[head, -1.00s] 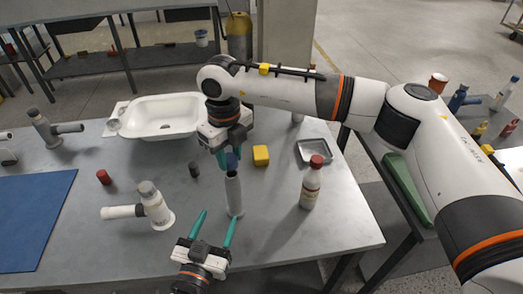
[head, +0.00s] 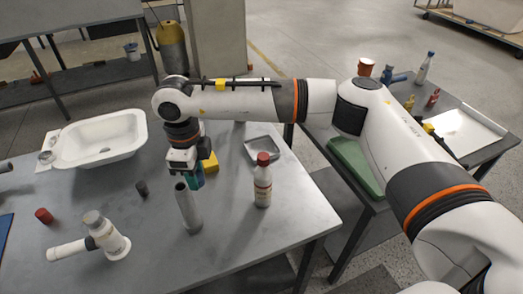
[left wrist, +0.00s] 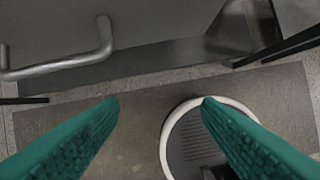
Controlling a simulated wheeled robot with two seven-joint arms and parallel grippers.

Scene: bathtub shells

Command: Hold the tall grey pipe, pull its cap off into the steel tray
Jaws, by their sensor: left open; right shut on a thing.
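The tall grey pipe (head: 189,210) stands upright on the table in the head view, and its top shows a dark open end. My right gripper (head: 196,182) is just behind and right of the pipe top. It is shut on the pipe's dark blue cap, which is mostly hidden by the fingers. The steel tray (head: 249,153) lies to the right of this gripper, further back, and looks empty. My left gripper (left wrist: 160,100) shows only in the left wrist view, with fingers apart and nothing between them.
A red-capped bottle (head: 263,185) stands in front of the tray. A yellow block (head: 211,162) is close behind my right gripper. A small dark cylinder (head: 142,188), a white pipe fitting (head: 105,236) and a white basin (head: 100,145) are on the left. The front right tabletop is clear.

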